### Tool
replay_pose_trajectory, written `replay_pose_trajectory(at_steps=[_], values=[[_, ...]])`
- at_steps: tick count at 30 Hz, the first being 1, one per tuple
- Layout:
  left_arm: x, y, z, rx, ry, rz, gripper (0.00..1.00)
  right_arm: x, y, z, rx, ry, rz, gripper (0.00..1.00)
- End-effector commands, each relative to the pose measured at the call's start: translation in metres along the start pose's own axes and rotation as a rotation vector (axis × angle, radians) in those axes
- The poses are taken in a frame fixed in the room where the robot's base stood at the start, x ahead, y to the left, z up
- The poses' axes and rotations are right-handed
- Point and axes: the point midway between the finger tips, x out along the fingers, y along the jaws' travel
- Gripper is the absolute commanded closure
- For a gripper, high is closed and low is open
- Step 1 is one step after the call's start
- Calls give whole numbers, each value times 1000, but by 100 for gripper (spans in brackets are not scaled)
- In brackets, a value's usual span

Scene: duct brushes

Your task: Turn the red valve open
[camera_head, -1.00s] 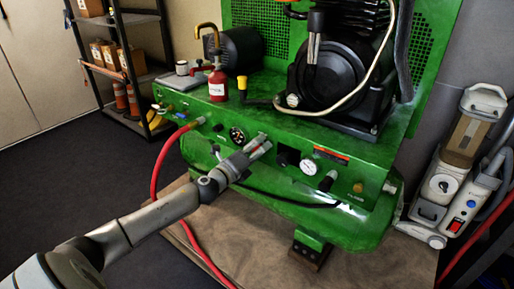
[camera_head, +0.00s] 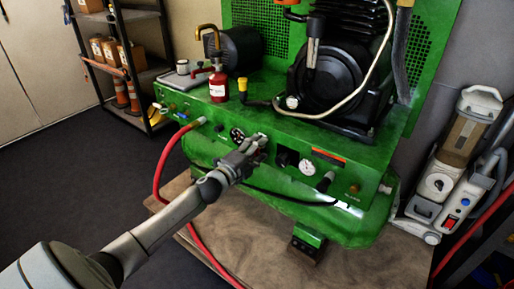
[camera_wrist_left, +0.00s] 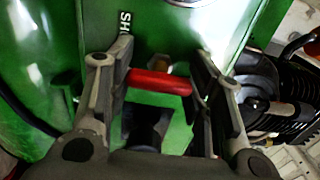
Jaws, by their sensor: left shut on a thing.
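The red valve handle (camera_wrist_left: 160,82) shows in the left wrist view as a short red bar crossing the space between my fingers. It sits over a brass fitting (camera_wrist_left: 158,64) on the green panel. My left gripper (camera_wrist_left: 163,75) is shut on this handle, with a finger pad at each end of it. In the head view my left gripper (camera_head: 257,145) is at the front panel of the green compressor (camera_head: 290,130), between two gauges, and hides most of the handle. My right gripper is not in view.
A black-and-white gauge (camera_head: 307,167) is right of my gripper, and another gauge (camera_head: 237,135) is left of it. A red hose (camera_head: 161,170) hangs near my left forearm. A black hose (camera_head: 285,197) runs below the panel. A shelf (camera_head: 140,70) stands at the back left.

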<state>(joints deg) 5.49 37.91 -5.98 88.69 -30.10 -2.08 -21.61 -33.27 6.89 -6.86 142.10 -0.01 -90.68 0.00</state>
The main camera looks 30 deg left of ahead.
Motion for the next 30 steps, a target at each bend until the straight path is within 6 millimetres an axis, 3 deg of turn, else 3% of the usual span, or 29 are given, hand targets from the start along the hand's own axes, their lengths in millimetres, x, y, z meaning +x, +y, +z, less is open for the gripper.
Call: replay_pose_trajectory(at_steps=[14,15,20,30], values=[[0,1,1,-17,-2,2,76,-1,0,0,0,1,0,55],[0,1,1,-17,-3,2,50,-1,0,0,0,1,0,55],[0,1,0,-16,-2,1,30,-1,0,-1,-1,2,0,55],[-1,0,0,-14,0,1,30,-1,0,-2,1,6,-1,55]])
